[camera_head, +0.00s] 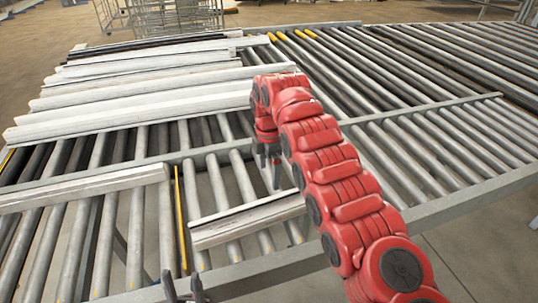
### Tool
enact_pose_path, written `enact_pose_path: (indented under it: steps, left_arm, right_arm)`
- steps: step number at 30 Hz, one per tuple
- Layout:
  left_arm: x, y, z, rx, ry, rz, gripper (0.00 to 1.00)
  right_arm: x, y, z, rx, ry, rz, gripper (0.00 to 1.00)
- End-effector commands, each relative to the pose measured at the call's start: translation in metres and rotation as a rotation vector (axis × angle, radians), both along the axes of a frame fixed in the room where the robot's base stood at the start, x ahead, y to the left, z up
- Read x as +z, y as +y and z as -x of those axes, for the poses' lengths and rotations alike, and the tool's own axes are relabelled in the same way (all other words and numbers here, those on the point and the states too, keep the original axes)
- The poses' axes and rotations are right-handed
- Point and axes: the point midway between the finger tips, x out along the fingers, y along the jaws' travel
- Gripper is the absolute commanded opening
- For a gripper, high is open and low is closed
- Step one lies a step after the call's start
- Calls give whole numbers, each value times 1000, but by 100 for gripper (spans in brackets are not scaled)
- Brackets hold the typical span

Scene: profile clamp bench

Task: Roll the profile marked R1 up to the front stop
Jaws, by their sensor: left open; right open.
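A short pale profile (248,218) lies across the rollers in the front middle, near the front rail. A longer pale profile (85,188) lies across the rollers at the left. I cannot read an R1 mark on either, and no part is clearly recognisable as the front stop. My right gripper (272,168) hangs fingers down behind the short profile, open and apart from it, at the end of the red arm. My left gripper (183,290) shows only as dark fingertips at the bottom edge, open, in front of the short profile's left end.
Several long white profiles (150,88) lie side by side on the back left rollers. A grey frame rail (215,152) crosses the roller bench. A thin yellow strip (179,220) stands between the two front profiles. The right-hand rollers (460,140) are bare. A wire cage (160,15) stands behind.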

Motion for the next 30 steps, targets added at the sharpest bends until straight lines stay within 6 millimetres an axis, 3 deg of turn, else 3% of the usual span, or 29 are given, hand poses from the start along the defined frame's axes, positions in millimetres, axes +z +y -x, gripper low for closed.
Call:
enact_pose_path:
  steps: [8,18,30]
  left_arm:
    - [-22,0,0,0,0,0,50]
    - [-62,0,0,0,0,0,50]
    - [-61,0,0,0,0,0,50]
  right_arm:
    - [-26,0,0,-1,0,0,100]
    - [-95,-1,1,-1,5,-1,100]
    - [-166,0,1,0,3,0,100]
